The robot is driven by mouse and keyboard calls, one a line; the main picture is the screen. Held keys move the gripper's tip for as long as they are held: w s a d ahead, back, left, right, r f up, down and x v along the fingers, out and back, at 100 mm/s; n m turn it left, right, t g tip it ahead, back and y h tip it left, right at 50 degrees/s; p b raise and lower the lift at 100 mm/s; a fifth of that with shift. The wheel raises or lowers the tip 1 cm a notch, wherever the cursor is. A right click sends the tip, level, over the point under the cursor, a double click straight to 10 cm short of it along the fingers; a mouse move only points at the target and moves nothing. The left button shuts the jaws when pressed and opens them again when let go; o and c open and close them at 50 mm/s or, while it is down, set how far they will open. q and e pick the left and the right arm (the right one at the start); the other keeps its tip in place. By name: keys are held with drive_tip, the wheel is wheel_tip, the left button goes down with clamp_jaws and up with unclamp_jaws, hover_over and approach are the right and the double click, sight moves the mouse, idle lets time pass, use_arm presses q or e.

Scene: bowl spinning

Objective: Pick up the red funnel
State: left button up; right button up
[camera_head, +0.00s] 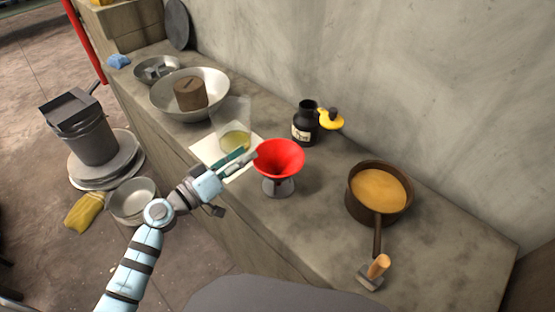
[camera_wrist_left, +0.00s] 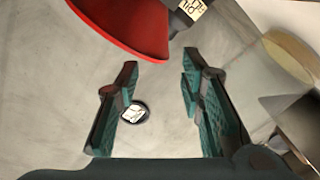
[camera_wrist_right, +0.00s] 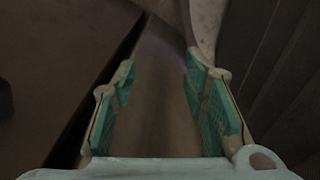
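The red funnel (camera_head: 279,155) sits wide end up in a small grey stand (camera_head: 279,188) on the concrete counter. My left gripper (camera_head: 247,156) is just left of the funnel's rim. In the left wrist view the funnel (camera_wrist_left: 118,28) is beyond the open fingers of my left gripper (camera_wrist_left: 159,80), toward the upper left, with nothing held between them. My right gripper (camera_wrist_right: 160,72) is open and empty in its wrist view; it does not show in the head view.
A clear beaker (camera_head: 235,132) of yellowish liquid stands close behind my left gripper. A dark bottle (camera_head: 304,124) is behind the funnel. A wall (camera_head: 400,80) backs the counter.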

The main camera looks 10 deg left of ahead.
sight(257, 151)
use_arm(q)
drive_tip(key=x, duration=0.5)
drive_tip(key=p+x, duration=0.1)
drive_tip(key=x, duration=0.1)
drive_tip(key=shift+w+d+f, duration=0.2)
drive_tip(key=shift+d+f, duration=0.1)
drive_tip(key=shift+f, duration=0.05)
drive_tip(key=shift+a, duration=0.1)
clamp_jaws()
